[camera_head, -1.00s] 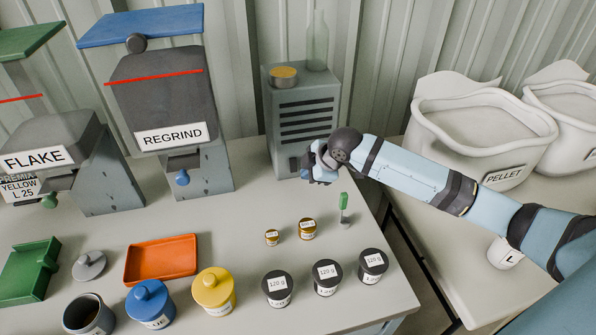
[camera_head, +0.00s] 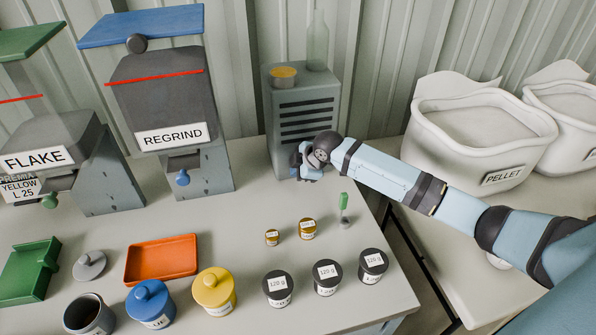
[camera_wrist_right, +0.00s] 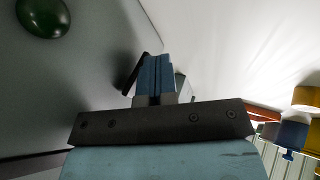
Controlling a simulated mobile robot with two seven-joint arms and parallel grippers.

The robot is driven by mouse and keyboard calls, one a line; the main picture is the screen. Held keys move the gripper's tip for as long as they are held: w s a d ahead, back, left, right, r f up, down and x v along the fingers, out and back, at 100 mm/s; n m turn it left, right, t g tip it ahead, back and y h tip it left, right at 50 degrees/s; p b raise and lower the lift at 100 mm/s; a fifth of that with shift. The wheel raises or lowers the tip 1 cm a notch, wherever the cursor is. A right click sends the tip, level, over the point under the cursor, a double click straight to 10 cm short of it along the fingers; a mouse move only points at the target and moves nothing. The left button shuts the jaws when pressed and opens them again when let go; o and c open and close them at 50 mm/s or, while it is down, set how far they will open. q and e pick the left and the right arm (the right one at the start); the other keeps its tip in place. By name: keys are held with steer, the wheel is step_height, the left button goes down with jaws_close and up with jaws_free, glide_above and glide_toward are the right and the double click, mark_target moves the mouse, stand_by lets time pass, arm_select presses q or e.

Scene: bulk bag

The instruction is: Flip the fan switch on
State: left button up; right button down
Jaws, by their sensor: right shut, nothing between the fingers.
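The fan unit (camera_head: 304,92) is a grey box with dark horizontal vent slots, standing at the back of the table. My right gripper (camera_head: 297,173) is at the lower front of this box, shut and empty. In the right wrist view its blue fingers (camera_wrist_right: 155,76) are together, close to the grey panel (camera_wrist_right: 75,75). A dark flat piece (camera_wrist_right: 130,74) on the panel shows just left of the fingertips; it looks like the switch, partly hidden. I cannot tell whether the fingers touch it. A green dome (camera_wrist_right: 43,16) sits on the panel. My left gripper is not in view.
A jar (camera_head: 284,76) and a glass bottle (camera_head: 317,42) stand on the box. The REGRIND hopper (camera_head: 168,95) is to its left, white PELLET bags (camera_head: 478,135) to the right. A small green-handled tool (camera_head: 344,205) and several jars stand in front.

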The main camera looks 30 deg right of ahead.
steer(key=shift+w+f+t, duration=0.2)
steer(key=shift+t, duration=0.2)
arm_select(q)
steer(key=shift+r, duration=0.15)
arm_select(e)
steer(key=shift+r, duration=0.2)
